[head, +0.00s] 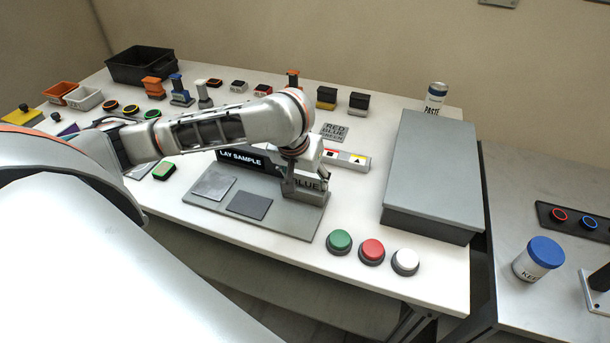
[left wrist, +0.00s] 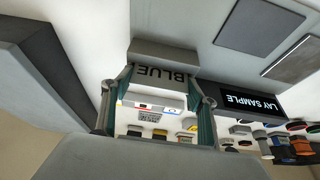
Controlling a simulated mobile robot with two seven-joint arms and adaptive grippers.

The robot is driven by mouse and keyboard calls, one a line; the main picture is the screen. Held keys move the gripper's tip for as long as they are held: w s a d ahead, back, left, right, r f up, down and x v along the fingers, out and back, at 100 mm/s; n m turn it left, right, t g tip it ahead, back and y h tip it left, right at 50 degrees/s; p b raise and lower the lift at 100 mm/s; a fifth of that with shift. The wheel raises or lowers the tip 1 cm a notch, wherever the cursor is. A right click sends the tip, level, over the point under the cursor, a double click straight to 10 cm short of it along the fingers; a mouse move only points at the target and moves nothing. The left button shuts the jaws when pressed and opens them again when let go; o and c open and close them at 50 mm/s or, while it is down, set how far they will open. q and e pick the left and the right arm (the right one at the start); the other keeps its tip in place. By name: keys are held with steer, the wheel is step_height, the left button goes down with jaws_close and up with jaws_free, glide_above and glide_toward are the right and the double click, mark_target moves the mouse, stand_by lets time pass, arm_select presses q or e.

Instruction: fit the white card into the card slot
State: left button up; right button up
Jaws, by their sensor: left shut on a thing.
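The card, a pale panel printed BLUE (left wrist: 162,73), is between the fingertips of my left gripper (left wrist: 162,78), which is shut on its side edges. In the head view the card (head: 308,185) stands under my left gripper (head: 303,178), its upper part hidden by the fingers. I cannot tell how deep the card sits. My right gripper is not in view.
A LAY SAMPLE sign (head: 242,158) and two flat grey pads (head: 213,186) are left of the block. Green, red and white buttons (head: 372,251) stand in front. A large grey box (head: 432,165) is to the right. A small marked white bar (head: 346,159) lies behind.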

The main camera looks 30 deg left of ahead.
arm_select(q)
steer(key=o, duration=0.9)
steer(key=shift+s+r, duration=0.1)
steer(key=shift+r, duration=0.35)
steer(key=v, duration=1.1)
steer(key=shift+s, duration=0.15)
